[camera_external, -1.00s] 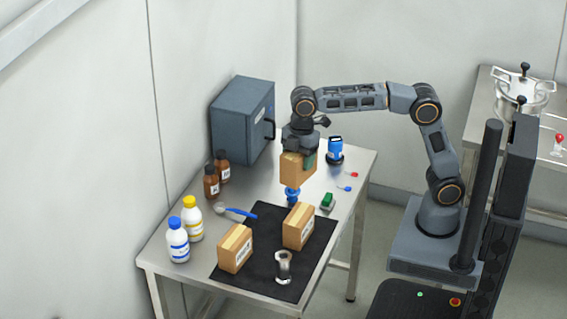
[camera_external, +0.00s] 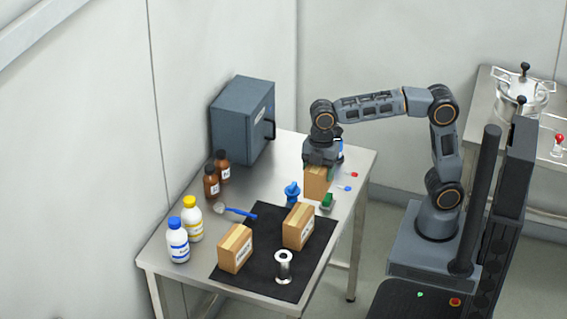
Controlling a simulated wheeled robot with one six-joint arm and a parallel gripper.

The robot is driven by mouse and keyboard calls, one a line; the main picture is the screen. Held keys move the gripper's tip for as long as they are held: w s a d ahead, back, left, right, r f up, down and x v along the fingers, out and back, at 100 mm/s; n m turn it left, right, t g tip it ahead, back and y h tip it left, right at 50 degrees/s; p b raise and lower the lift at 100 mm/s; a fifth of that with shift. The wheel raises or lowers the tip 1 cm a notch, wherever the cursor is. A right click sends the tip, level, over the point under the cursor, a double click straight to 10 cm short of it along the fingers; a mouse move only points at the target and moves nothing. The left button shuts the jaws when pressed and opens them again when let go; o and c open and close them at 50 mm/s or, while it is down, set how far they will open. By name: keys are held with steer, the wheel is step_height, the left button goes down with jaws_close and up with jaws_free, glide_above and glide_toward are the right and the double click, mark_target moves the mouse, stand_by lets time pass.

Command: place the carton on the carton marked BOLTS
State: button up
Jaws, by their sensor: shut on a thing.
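My gripper (camera_external: 319,168) is shut on a brown carton (camera_external: 317,184), low over the right part of the steel table; I cannot tell if the carton touches the table. Two more cartons with pale tape stand on the black mat (camera_external: 258,289): one at the left (camera_external: 235,249) and one at the right (camera_external: 298,227). Both have printed labels, too small to read, so I cannot tell which is marked BOLTS. The held carton is behind and to the right of the mat's right carton, apart from it.
A metal spool (camera_external: 283,266) is on the mat's front. White bottles (camera_external: 178,240), brown bottles (camera_external: 211,181) and a grey cabinet (camera_external: 242,119) line the left and back.

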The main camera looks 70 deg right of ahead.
steer(key=shift+w+a+f, duration=0.4)
steer(key=shift+w+f, duration=0.45)
steer(key=shift+f, duration=0.7)
steer(key=shift+w+a+f, duration=0.4)
steer(key=shift+w+f, duration=0.4)
steer(key=shift+f, duration=0.7)
steer(key=shift+w+a+f, duration=0.4)
steer(key=shift+w+f, duration=0.45)
steer(key=shift+f, duration=0.7)
steer(key=shift+f, duration=0.1)
steer(key=shift+f, duration=0.15)
steer(key=o, duration=1.2)
steer(key=shift+c, duration=0.2)
